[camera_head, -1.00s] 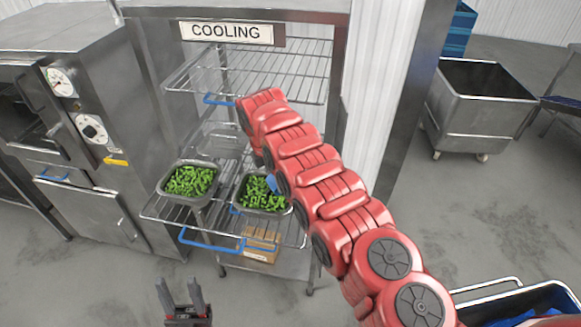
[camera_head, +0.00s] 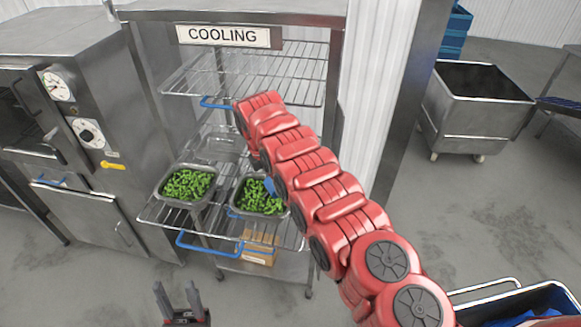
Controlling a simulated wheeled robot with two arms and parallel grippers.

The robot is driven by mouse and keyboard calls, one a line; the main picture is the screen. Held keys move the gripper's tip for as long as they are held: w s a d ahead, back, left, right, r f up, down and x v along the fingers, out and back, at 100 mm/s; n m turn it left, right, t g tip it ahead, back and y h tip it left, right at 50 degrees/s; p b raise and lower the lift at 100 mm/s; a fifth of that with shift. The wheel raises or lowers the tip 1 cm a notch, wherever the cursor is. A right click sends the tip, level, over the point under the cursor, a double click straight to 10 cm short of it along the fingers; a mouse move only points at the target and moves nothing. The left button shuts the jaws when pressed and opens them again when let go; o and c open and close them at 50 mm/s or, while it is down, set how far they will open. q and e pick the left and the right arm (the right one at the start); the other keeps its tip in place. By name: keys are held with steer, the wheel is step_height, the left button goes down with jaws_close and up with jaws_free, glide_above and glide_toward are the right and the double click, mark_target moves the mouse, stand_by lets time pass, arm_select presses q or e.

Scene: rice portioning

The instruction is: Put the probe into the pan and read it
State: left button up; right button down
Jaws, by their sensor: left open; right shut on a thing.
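Two metal pans of green vegetables stand on the middle shelf of the cooling rack: a left pan (camera_head: 160,192) and a right pan (camera_head: 236,207). A small blue thing (camera_head: 270,187) shows at the right pan, beside my red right arm; it may be the probe's handle, but I cannot tell whether a tip is in the food. My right arm crosses the rack, and its gripper is hidden behind it. My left gripper (camera_head: 177,289) is open and empty, low in front of the rack. No reading can be made out.
The rack (camera_head: 335,120) bears a COOLING sign (camera_head: 222,36). An empty-looking pan (camera_head: 218,143) stands behind the two pans. A steel cabinet with dials (camera_head: 88,133) is at left. A box (camera_head: 258,246) lies below. A wheeled bin (camera_head: 478,120) stands at right.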

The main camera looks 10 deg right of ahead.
steer(key=shift+r, duration=0.45)
step_height(320, 180, up, 9)
steer(key=p, duration=0.4)
steer(key=shift+f, duration=0.1)
